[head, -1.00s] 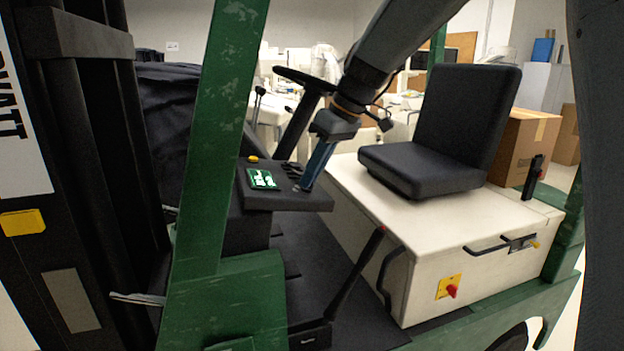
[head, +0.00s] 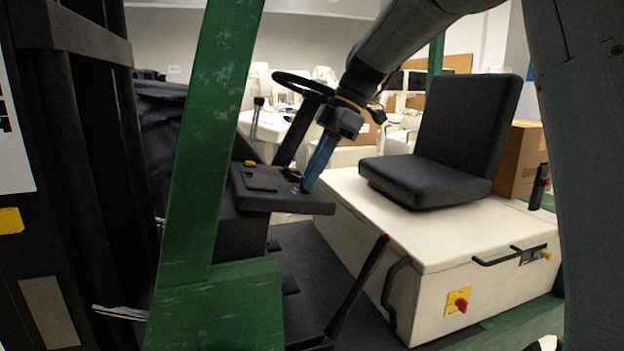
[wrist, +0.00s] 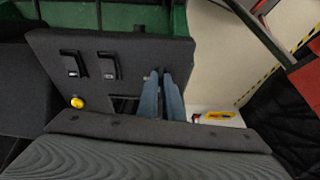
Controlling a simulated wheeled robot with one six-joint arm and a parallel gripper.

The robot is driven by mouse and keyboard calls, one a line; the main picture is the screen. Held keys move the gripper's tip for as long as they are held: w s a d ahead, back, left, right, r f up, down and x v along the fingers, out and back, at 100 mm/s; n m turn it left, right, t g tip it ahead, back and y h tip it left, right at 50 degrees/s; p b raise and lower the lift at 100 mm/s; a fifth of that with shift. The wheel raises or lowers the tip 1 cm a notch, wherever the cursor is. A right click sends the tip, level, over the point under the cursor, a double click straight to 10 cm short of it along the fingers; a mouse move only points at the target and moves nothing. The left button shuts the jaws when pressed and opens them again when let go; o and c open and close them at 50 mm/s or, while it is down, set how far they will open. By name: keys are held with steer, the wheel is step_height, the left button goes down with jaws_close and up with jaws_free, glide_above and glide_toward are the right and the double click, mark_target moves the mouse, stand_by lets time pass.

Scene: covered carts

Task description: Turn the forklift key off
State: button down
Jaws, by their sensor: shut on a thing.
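The forklift's dark console (head: 275,203) stands below the steering wheel. Its display (head: 261,181) is dark. My gripper (head: 306,188) reaches down with its blue fingers to the console's right end. In the wrist view my gripper (wrist: 161,74) has its fingertips close together at the panel, shut on the key. The key itself is almost wholly hidden between the fingertips, so its angle cannot be read.
Two black rocker switches (wrist: 90,65) and a yellow button (wrist: 77,102) sit left of my fingers. The steering wheel (head: 303,84) is close behind my wrist. The black seat (head: 440,145) is to the right. A green post (head: 208,140) stands in front, left of the console.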

steer(key=shift+n, duration=0.6)
steer(key=c, duration=1.9)
jaws_free()
steer(key=shift+b+v, duration=0.8)
steer(key=shift+v, duration=3.15)
steer(key=shift+w, duration=0.15)
